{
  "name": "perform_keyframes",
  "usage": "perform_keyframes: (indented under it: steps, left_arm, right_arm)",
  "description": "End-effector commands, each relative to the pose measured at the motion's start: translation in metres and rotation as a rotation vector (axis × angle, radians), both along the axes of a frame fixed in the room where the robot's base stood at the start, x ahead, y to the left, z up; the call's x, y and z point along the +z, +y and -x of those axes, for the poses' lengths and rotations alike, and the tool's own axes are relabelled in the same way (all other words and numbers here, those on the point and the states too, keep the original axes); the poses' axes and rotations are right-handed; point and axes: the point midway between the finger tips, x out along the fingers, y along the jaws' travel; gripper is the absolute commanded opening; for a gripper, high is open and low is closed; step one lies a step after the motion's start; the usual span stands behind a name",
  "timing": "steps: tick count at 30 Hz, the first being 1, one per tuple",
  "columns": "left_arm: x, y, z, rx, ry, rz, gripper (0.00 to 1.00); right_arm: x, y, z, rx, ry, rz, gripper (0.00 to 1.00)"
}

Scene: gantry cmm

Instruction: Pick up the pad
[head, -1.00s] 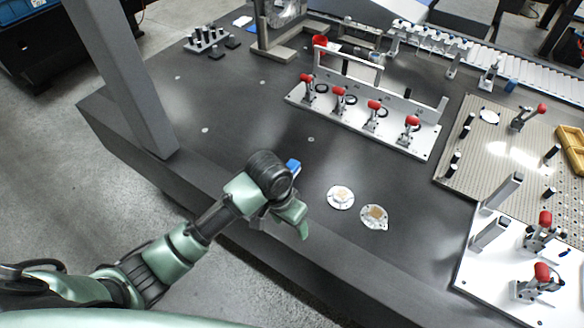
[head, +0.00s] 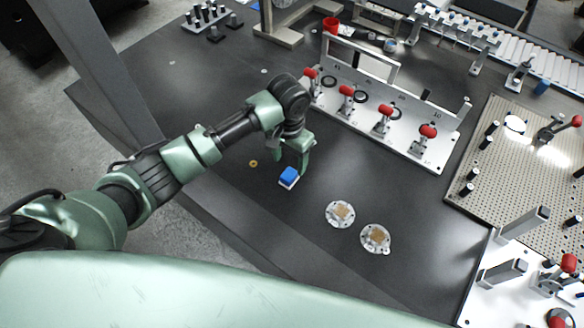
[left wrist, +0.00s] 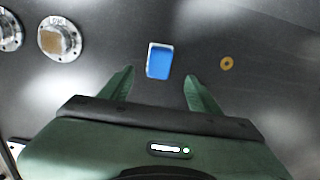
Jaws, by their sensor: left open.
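The pad (head: 289,176), a small blue block with a white lower edge, lies on the dark table near its front edge. It also shows in the left wrist view (left wrist: 159,62), just ahead of and between the fingertips. My left gripper (head: 293,158) is open and empty, close to the pad on its far side. In the left wrist view its two green fingers (left wrist: 161,78) are spread wide on either side of the pad's line, and I see no contact. My right gripper is not in view.
A small brass ring (head: 253,163) lies left of the pad. Two round metal flanges (head: 340,214) with tan centres lie to its right. A white fixture plate (head: 400,142) with red-handled clamps stands behind my gripper. A grey upright (head: 85,75) rises at the left.

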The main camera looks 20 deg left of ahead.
Motion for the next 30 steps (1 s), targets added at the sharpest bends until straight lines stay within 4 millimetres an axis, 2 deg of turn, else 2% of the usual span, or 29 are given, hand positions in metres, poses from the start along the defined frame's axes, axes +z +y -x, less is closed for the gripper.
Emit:
perform_keyframes:
  steps: [7, 13, 17, 23, 30]
  left_arm:
    - [-0.030, -0.001, 0.000, 0.000, 0.005, -0.002, 0.62]
    - [-0.060, -0.001, -0.001, 0.000, 0.003, -0.002, 0.62]
    - [-0.067, -0.001, -0.002, -0.001, 0.001, -0.001, 0.62]
    - [-0.068, -0.001, -0.002, -0.002, 0.000, -0.001, 0.62]
    - [-0.068, -0.001, -0.002, -0.002, 0.000, 0.000, 0.00]
  right_arm:
    - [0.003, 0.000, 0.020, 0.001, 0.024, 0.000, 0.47]
    - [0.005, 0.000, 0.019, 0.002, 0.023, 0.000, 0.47]
    - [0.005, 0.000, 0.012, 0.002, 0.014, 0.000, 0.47]
    - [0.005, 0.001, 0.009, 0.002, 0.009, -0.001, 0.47]
    - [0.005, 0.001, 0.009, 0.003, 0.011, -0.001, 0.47]
